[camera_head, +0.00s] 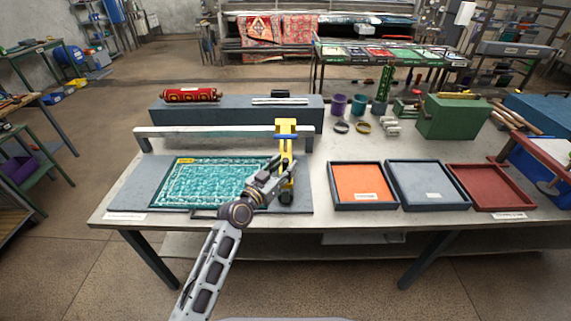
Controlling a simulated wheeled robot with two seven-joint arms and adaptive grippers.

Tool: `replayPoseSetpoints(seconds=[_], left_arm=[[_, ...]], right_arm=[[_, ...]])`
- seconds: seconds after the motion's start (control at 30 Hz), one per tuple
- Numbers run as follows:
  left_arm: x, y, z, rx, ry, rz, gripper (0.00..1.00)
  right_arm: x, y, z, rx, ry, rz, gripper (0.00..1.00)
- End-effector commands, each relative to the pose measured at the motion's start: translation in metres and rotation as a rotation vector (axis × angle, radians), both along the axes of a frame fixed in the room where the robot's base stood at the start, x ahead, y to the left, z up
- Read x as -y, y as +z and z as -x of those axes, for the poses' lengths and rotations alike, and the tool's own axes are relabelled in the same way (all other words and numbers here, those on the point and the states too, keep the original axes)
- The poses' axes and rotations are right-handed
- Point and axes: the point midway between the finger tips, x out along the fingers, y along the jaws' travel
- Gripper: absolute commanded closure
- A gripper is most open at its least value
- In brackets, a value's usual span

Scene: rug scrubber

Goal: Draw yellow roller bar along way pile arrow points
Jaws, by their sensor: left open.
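The yellow roller bar (285,127) stands at the right end of a pale horizontal rail (205,132). It has a blue crosspiece, and its yellow part reaches down toward a dark round end at the right side of the grey mat. A teal patterned rug (215,184) lies flat on that mat, left of the bar. A small yellow mark (186,161) shows at the rug's upper left; I cannot read any arrow direction. My left gripper (281,164) is open at the bar's lower part; I cannot tell whether it touches. My right gripper is out of view.
Orange (358,183), grey (428,183) and red (492,186) trays sit on the table to the right. A red roll (190,95) lies on the grey block behind the rail. Cups and a green box (452,117) stand at the back right.

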Motion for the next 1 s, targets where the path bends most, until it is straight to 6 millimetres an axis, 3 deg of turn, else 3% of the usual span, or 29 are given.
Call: replayPoseSetpoints(seconds=[0.57, 0.9, 1.0], left_arm=[[0.0078, 0.0, -0.0106, 0.0, -0.001, 0.0, 0.57], [0.0076, -0.0001, -0.0105, -0.001, -0.001, 0.001, 0.99], [0.0076, -0.0001, -0.0105, -0.001, -0.001, 0.001, 1.0]], right_arm=[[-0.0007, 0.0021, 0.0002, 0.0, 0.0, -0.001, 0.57], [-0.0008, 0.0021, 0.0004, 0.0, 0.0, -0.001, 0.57], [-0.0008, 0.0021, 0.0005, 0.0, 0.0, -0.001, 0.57]])
